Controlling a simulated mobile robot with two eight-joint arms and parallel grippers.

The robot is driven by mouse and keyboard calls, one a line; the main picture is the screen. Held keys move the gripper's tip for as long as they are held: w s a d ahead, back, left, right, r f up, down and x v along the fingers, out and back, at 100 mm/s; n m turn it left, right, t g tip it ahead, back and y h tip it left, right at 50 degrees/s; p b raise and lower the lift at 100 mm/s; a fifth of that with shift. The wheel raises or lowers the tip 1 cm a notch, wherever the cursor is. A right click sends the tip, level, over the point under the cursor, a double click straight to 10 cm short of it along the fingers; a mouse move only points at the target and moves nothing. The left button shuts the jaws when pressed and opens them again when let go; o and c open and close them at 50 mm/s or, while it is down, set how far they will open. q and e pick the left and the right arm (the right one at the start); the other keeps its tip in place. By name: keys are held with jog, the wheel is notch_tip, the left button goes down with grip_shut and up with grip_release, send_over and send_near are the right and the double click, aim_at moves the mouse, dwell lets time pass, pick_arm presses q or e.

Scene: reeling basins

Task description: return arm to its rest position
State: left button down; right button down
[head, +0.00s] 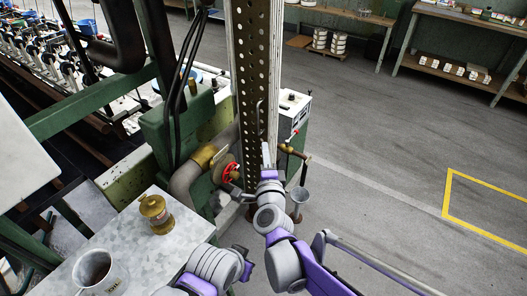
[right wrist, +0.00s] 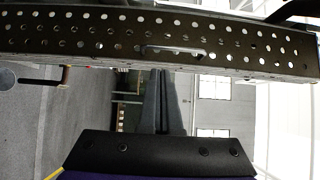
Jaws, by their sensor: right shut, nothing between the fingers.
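My right arm, grey and purple, reaches up the middle of the head view. Its right gripper (head: 266,150) is in front of the perforated steel post (head: 254,90). In the right wrist view the gripper's dark fingers (right wrist: 162,78) are together, with nothing between them. Their tips point toward the perforated post (right wrist: 100,42), which crosses the top of that view; I cannot tell whether they touch it. Part of my left arm (head: 215,266) shows at the bottom of the head view, but its gripper is not visible.
A red valve wheel (head: 229,173) and a brass tap (head: 293,150) are close to my right arm. Open floor (head: 385,200) lies to the right.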

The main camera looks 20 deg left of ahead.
pick_arm(q)
jog(key=shift+s, duration=0.4)
pick_arm(e)
jog(key=shift+s+d, duration=0.1)
jog(key=shift+s, duration=0.25)
